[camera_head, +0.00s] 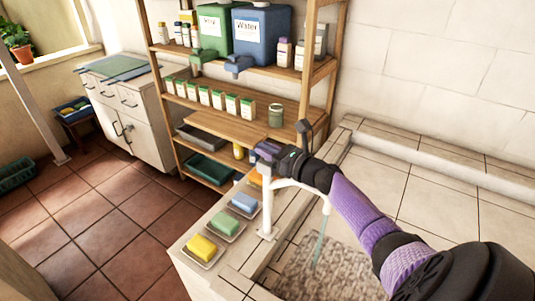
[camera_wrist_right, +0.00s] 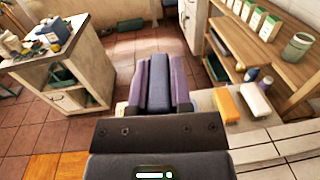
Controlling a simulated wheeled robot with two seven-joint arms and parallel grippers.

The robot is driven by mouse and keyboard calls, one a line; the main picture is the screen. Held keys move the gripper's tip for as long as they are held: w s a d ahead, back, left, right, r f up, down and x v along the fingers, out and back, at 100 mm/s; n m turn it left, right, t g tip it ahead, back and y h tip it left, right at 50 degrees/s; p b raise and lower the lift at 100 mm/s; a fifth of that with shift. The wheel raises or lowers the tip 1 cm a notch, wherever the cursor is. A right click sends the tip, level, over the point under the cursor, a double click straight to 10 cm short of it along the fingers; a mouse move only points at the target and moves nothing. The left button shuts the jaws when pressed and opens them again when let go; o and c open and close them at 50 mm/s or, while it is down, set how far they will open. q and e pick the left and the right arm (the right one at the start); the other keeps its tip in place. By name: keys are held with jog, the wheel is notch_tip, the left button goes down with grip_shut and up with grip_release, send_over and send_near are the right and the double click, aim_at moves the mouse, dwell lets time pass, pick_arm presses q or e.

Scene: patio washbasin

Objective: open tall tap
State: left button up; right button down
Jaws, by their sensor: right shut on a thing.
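The tall tap (camera_head: 267,208) is white, with an upright post on the basin's left ledge and a curved spout reaching right over the basin. A thin pale bluish streak, which looks like running water, hangs from the spout's end down to the basin (camera_head: 330,262). My right gripper (camera_head: 266,152) is at the top of the tap and is shut on its handle, which my fingers mostly hide. In the right wrist view, a dark bar shows between the purple fingers (camera_wrist_right: 158,85). My left gripper is in neither view.
Yellow (camera_head: 202,246), green (camera_head: 224,223) and blue (camera_head: 244,202) soaps or sponges lie in dishes along the ledge, with an orange one (camera_wrist_right: 231,106) farther along. A wooden shelf (camera_head: 240,125) with jugs and boxes stands behind. The tiled counter (camera_head: 410,195) at right is bare.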

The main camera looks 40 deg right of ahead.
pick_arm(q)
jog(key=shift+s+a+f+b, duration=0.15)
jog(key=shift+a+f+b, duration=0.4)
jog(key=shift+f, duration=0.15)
pick_arm(e)
jog(key=shift+n+y, duration=0.6)
jog(key=shift+y, duration=0.3)
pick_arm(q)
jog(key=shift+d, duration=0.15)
pick_arm(e)
jog(key=c, duration=0.5)
grip_release()
jog(key=shift+c, duration=0.2)
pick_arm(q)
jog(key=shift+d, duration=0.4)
